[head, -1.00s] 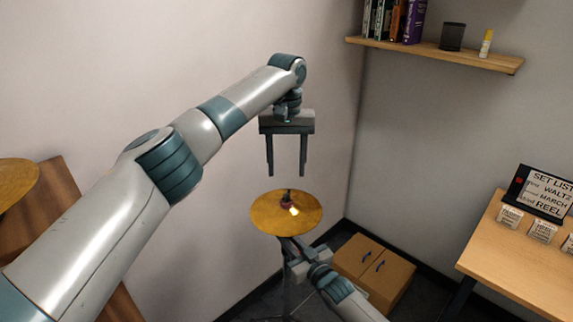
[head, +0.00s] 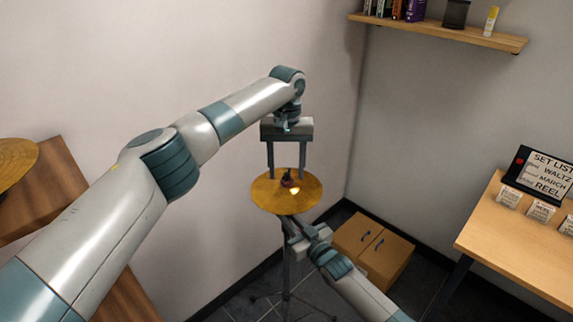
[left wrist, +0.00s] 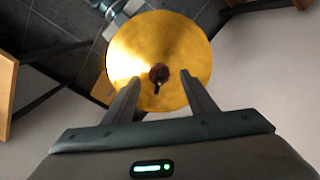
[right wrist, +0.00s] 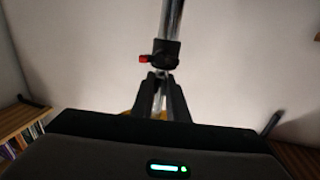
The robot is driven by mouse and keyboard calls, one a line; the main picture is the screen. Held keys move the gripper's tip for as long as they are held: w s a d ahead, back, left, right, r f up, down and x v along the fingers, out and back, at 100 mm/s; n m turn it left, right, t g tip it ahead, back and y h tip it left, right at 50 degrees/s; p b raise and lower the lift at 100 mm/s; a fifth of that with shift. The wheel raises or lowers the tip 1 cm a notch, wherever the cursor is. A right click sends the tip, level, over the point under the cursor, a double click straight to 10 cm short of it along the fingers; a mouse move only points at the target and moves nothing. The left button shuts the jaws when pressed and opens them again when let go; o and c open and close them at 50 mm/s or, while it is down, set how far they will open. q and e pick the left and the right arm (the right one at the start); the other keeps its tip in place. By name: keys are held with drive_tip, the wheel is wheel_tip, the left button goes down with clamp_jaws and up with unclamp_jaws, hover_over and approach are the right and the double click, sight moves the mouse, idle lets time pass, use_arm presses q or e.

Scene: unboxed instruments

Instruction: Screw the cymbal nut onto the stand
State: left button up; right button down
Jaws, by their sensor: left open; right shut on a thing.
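The gold cymbal (head: 268,196) lies roughly level on its stand (head: 286,272). A dark red piece (left wrist: 159,70) sits at its centre, with a small dark part (left wrist: 156,87) on top. I cannot tell whether this dark part is the cymbal nut or the rod's tip. My left gripper (head: 287,172) is open and points down just over the cymbal, with one finger on each side of that centre; its fingers also show in the left wrist view (left wrist: 160,82). My right gripper (right wrist: 159,84) is shut on the stand's pole (right wrist: 173,14), below the cymbal, beside a dark collar (right wrist: 165,52) with a red knob.
A wooden table (head: 518,248) with a set-list sign (head: 541,174) and small cards stands at the right. A shelf (head: 440,32) hangs on the wall. Another cymbal (head: 14,160) and brown boards are at the left.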

use_arm(q)
drive_tip(key=shift+c, duration=0.5)
clamp_jaws()
drive_tip(key=m, duration=1.2)
drive_tip(key=shift+w, duration=0.1)
drive_tip(key=shift+c, duration=1.1)
unclamp_jaws()
drive_tip(key=shift+r, duration=0.1)
wheel_tip(320, 180, up, 12)
